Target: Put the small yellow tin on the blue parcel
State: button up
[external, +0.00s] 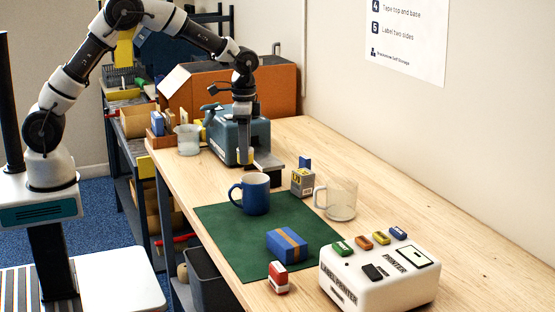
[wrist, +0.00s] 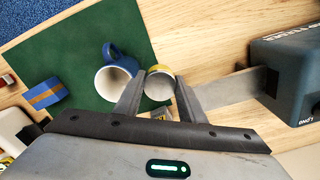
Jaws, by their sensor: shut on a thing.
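My gripper (external: 245,151) is shut on the small yellow tin (external: 245,158) beside the blue-grey machine, behind the blue mug. In the wrist view my fingers (wrist: 160,77) sit on either side of the tin (wrist: 159,86), whose round pale top and yellow rim show. I cannot tell how far the tin is above the table. The blue parcel (external: 287,245) with a tan band lies on the front part of the green mat (external: 222,228), away from my gripper. It also shows at the left of the wrist view (wrist: 46,94).
A blue mug (external: 256,194) stands on the mat between my gripper and the parcel. A small yellow-grey box (external: 302,182) and a glass mug (external: 340,199) stand to the right. A red-white block (external: 278,278) and a white label printer (external: 385,280) are in front. The blue-grey machine (external: 222,135) stands behind.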

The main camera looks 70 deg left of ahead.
jog(key=w+d+r, duration=0.1)
jog(key=d+r, duration=0.1)
jog(key=d, duration=1.3)
jog(key=p, duration=0.1)
send_over(281, 232)
notch_tip(281, 232, down, 4)
jog(key=shift+f, duration=2.05)
jog(key=shift+f, duration=0.2)
jog(key=o, duration=1.1)
jog(key=shift+c, duration=0.2)
jog(key=shift+r, duration=0.1)
